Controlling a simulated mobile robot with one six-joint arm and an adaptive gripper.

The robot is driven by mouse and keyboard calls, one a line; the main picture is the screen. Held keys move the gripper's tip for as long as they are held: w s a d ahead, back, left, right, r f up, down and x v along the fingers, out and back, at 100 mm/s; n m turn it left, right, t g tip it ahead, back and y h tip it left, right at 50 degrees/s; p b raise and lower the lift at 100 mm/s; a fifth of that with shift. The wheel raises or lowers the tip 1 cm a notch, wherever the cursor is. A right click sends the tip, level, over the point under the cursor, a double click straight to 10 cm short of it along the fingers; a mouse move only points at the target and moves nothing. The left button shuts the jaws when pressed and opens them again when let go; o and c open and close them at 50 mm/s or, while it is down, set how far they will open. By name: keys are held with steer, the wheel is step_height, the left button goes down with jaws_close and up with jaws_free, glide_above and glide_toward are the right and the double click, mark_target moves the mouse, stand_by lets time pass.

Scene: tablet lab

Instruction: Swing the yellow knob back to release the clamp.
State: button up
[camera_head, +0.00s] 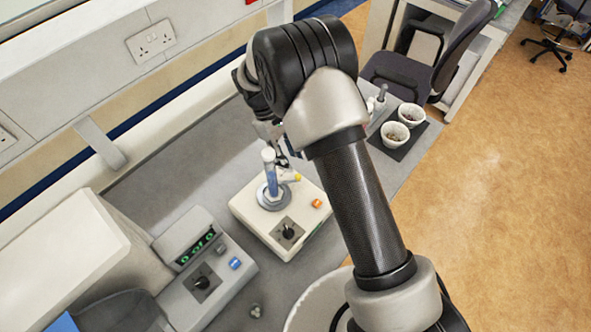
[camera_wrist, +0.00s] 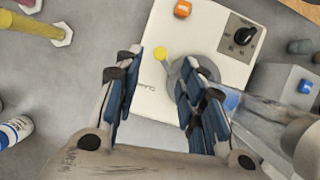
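The clamp's yellow knob (camera_wrist: 160,54) shows in the wrist view just beyond my fingertips, in the gap between them. It also shows in the head view (camera_head: 297,177) at the right of the clamp. The clamp's round grey base (camera_head: 273,200) sits on a cream box (camera_head: 258,222) and holds an upright tube with blue contents (camera_head: 270,173). My gripper (camera_wrist: 160,75) is open with nothing between its blue pads. The right finger covers part of the clamp in the wrist view. I cannot tell whether a finger touches the knob or the tube.
The cream box has an orange button (camera_head: 317,203) and a black dial (camera_head: 288,231). A grey unit with a green display (camera_head: 196,244) stands to its left. White cups (camera_head: 395,134) stand on a dark mat to the right. A bottle (camera_wrist: 14,131) stands at the wrist view's left edge.

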mark_target(298, 176)
steer(key=x, duration=0.6)
steer(key=shift+f, duration=0.1)
jaws_close()
stand_by(0.3)
